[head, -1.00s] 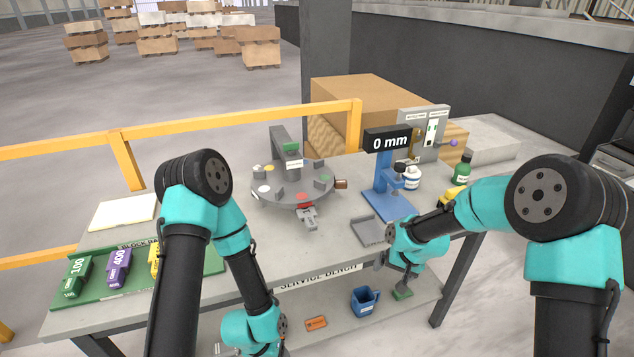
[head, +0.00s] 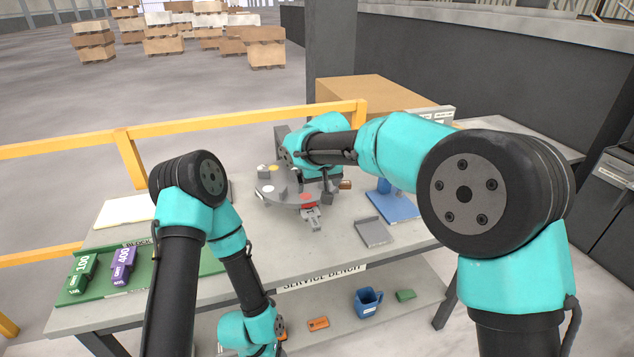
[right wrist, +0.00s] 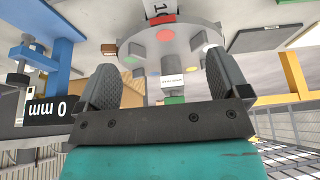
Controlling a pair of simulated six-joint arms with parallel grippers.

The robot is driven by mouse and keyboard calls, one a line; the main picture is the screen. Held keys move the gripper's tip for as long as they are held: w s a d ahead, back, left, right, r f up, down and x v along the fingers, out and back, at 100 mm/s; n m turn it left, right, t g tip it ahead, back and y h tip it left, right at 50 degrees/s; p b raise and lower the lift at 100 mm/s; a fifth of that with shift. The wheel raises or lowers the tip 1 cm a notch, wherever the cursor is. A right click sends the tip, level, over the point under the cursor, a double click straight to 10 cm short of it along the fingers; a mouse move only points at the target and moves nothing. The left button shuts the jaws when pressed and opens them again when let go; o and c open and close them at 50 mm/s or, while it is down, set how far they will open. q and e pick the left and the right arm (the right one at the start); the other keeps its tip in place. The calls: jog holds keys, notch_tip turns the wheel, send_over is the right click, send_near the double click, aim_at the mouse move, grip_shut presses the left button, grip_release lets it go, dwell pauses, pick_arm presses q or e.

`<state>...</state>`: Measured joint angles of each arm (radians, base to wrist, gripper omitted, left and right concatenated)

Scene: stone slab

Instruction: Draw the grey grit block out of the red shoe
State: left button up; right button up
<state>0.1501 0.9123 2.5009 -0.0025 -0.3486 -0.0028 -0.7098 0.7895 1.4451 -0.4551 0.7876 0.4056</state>
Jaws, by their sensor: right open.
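The red shoe (head: 307,196) sits at the near rim of the grey round turntable (head: 272,198) on the bench. The grey grit block (head: 311,214) sticks out of it toward the front of the bench. In the right wrist view, the shoe (right wrist: 162,18) and the block (right wrist: 158,7) are at the top edge. My right gripper (right wrist: 160,88) is open and empty, and its fingers point over the turntable. In the head view, a finger shows beside the shoe's right, and my arm covers the turntable's far right. My left wrist is at the bottom edge; its jaws cannot be made out.
A green rack (head: 110,288) with a green and a purple block stands at the left. A grey tray (head: 371,232) and a blue stand (head: 393,207) are right of the turntable. A blue mug (head: 368,302), green block (head: 405,296) and orange piece (head: 318,323) lie on the lower shelf.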

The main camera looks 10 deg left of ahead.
aim_at(311, 214)
jog(key=shift+f, duration=0.1)
jog(key=x, duration=1.7)
jog(key=shift+f, duration=0.15)
jog(key=shift+c, duration=0.2)
jog(key=c, duration=0.6)
jog(key=o, duration=0.6)
jog(key=shift+s, duration=0.1)
jog(key=shift+o, duration=0.2)
jog(key=v, duration=1.7)
jog(key=shift+r, duration=0.25)
